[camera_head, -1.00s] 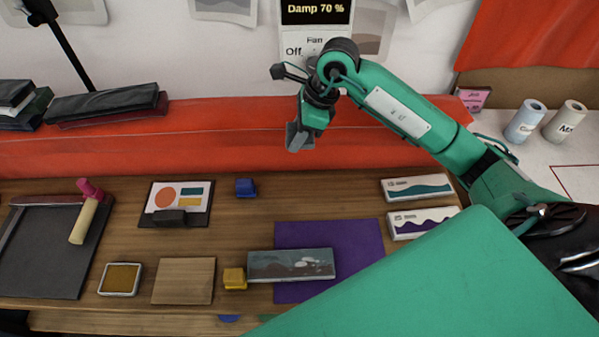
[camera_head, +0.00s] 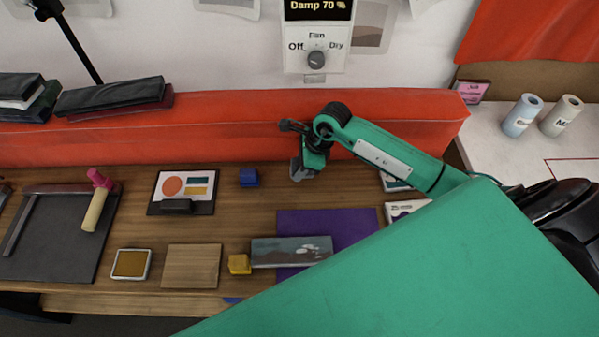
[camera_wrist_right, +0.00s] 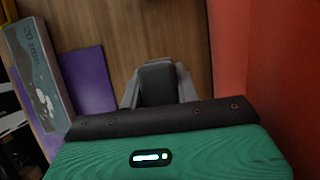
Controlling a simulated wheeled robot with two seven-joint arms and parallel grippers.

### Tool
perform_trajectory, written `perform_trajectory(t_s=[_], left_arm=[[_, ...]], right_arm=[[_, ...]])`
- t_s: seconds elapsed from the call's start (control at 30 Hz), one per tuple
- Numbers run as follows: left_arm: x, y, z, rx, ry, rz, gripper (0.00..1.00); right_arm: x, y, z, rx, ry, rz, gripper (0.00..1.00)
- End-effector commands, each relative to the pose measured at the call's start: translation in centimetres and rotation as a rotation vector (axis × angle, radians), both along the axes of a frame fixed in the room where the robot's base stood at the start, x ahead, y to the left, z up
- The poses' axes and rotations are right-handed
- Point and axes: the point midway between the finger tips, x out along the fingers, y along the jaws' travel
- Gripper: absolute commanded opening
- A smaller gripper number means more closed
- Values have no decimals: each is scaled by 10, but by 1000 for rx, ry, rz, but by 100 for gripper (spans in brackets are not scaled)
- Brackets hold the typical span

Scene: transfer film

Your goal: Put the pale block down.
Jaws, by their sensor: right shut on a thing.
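My right gripper (camera_head: 302,172) is shut on a small block, which I take as the pale block (camera_wrist_right: 158,83); it looks dark grey in shadow in the right wrist view. The light grey fingers stand on either side of it and partly hide it. In the head view the gripper is over the back part of the wooden table (camera_head: 255,212), in front of the red padded ledge (camera_head: 220,125). Any gap below the block is hard to judge. My left gripper is not in view.
A blue block (camera_head: 249,177) lies left of the gripper, a yellow block (camera_head: 239,264) nearer the front. A painted panel (camera_head: 290,251) rests partly on a purple sheet (camera_head: 330,226). White boxes (camera_head: 397,184) stand at right. Bare wood lies between the blue block and purple sheet.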

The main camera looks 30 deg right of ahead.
Motion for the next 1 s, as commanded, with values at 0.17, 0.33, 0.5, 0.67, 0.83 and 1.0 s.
perform_trajectory(t_s=[0.17, 0.33, 0.5, 0.67, 0.83, 1.0], left_arm=[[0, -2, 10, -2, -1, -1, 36], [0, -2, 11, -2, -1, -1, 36], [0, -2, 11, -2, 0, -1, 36], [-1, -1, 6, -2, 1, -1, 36], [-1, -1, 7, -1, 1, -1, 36], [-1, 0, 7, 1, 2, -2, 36]], right_arm=[[-1, 1, -26, 2, 4, -1, 7], [-1, 0, -39, 0, 1, 0, 7], [0, 0, -39, 0, 0, 1, 7], [0, 0, -44, 0, 0, 1, 7], [0, 0, -42, 0, 0, 1, 54], [-1, 0, -42, 0, 1, 0, 54]])
